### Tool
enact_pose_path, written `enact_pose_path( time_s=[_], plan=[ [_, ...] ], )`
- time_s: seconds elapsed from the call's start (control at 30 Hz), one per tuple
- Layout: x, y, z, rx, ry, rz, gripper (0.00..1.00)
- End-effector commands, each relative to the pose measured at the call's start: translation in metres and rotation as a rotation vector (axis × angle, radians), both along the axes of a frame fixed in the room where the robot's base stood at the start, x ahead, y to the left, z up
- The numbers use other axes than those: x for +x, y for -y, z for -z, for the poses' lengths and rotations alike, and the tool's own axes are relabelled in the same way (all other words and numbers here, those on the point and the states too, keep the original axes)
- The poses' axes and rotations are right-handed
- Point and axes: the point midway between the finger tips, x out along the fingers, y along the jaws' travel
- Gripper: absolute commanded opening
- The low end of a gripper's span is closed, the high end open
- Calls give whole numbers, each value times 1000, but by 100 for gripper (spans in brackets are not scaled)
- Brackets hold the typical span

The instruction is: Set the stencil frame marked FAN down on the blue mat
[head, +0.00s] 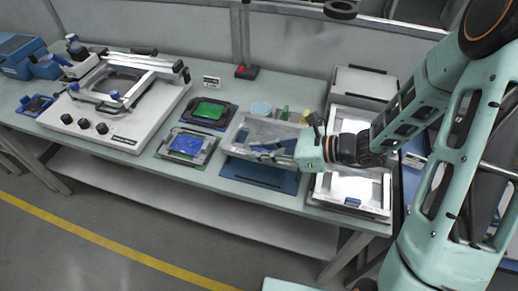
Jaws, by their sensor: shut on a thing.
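My gripper (256,152) is shut on a grey, thin-rimmed stencil frame (233,134) near the middle of the bench. The blue mat (262,177) shows below and in front of the frame, which hides its back part. The frame appears roughly level over the mat; I cannot tell whether it touches it. No FAN marking is readable on it. My gripper reaches in from the right and hides part of the frame.
A framed white panel (322,190) lies right of the mat, partly under my arm. A large printer (125,125) stands further left. Small items, including a pale blue disc (261,108), are behind.

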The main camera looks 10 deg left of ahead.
Motion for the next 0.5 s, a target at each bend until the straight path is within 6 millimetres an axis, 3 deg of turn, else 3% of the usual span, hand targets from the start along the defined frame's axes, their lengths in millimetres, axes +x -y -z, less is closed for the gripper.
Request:
enact_pose_path(
  time_s=[0.5],
  plan=[
    [0,0,38,1,0,0,0]
  ],
)
